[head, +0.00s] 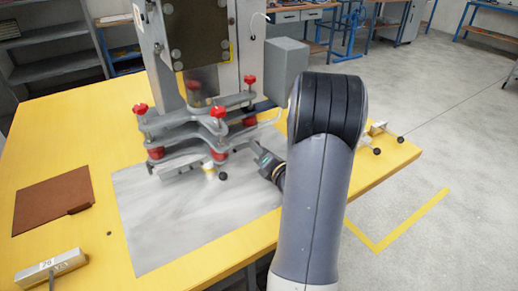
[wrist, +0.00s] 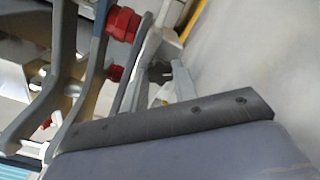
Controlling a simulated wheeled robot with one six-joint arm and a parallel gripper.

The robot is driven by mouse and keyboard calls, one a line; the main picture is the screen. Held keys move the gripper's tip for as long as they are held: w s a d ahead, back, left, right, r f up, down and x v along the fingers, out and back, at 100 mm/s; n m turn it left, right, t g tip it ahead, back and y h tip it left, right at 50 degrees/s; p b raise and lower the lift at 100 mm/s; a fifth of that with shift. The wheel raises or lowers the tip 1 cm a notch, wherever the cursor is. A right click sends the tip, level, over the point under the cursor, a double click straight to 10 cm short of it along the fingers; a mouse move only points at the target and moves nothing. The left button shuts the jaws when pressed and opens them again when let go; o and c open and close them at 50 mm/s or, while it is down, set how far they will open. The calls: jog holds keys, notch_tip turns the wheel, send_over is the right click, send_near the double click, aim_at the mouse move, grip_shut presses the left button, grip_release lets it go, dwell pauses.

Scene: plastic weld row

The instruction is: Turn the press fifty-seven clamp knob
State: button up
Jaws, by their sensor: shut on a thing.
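The press fixture (head: 180,125) of stacked grey clamp plates carries several red clamp knobs, among them an upper right one (head: 249,80) and a left one (head: 140,109). No number for press fifty-seven is readable on it. My gripper (head: 238,147) reaches in from the right to the fixture's lower right side. In the wrist view my gripper (wrist: 160,78) is shut around a small dark part, which I take to be a clamp knob; it is mostly hidden. Red knobs (wrist: 123,22) are to the upper left of the fingers there, outside the grip.
The fixture is on a grey metal sheet (head: 165,235) on a yellow table (head: 60,130). A brown folder-like mat (head: 50,200) lies at the left, and a numbered metal block (head: 50,265) at the front left. Small metal parts with black balls (head: 377,130) stand at the right edge.

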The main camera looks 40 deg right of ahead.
jog(key=o, duration=1)
jog(key=shift+c, duration=0.2)
jog(key=shift+s, duration=0.1)
jog(key=s, duration=1)
jog(key=shift+s+a, duration=0.3)
jog(key=shift+s, duration=0.05)
